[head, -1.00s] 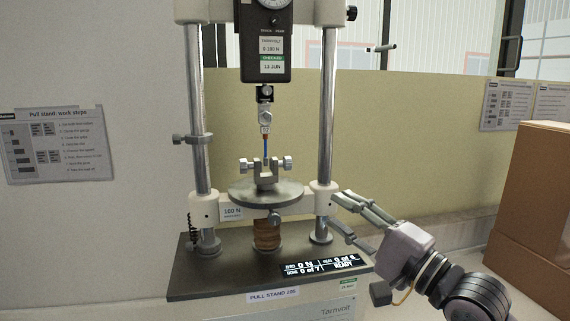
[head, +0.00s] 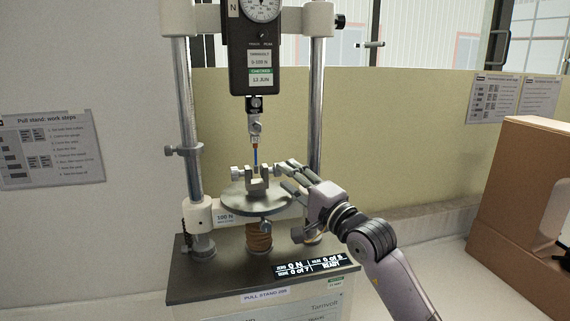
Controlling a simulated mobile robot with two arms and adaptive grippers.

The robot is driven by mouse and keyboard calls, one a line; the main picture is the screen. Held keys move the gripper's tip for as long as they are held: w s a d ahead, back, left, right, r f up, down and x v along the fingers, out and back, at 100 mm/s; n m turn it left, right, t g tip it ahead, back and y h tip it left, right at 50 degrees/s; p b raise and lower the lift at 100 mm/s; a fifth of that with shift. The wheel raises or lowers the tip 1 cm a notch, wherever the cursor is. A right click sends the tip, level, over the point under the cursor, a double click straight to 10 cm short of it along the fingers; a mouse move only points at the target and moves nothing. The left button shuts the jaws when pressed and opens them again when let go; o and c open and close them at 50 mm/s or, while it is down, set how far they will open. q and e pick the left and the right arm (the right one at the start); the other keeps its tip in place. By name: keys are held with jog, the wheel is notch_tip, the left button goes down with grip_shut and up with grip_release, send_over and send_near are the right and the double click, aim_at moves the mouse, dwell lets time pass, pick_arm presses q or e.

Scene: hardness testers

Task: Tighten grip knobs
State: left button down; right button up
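The pull stand's lower grip (head: 257,183) is a grey U-shaped clamp on a round plate (head: 240,203). Its left knob (head: 237,173) shows clear on the left side. The right knob, on the clamp's other side, is mostly hidden by my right gripper's fingertips. My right gripper (head: 283,176) comes in from the lower right, with its fingers apart, one above the other, at the right knob's place. I cannot tell whether they touch it. My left gripper is not in view.
Two steel columns (head: 317,100) flank the grip, with a collar (head: 183,151) on the left one. The force gauge (head: 256,65) hangs above. The base display (head: 308,265) reads 0 N and READY. Cardboard boxes (head: 525,200) stand at the right.

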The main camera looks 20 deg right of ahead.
jog(key=shift+x, duration=1.2)
jog(key=shift+c, duration=0.5)
grip_shut()
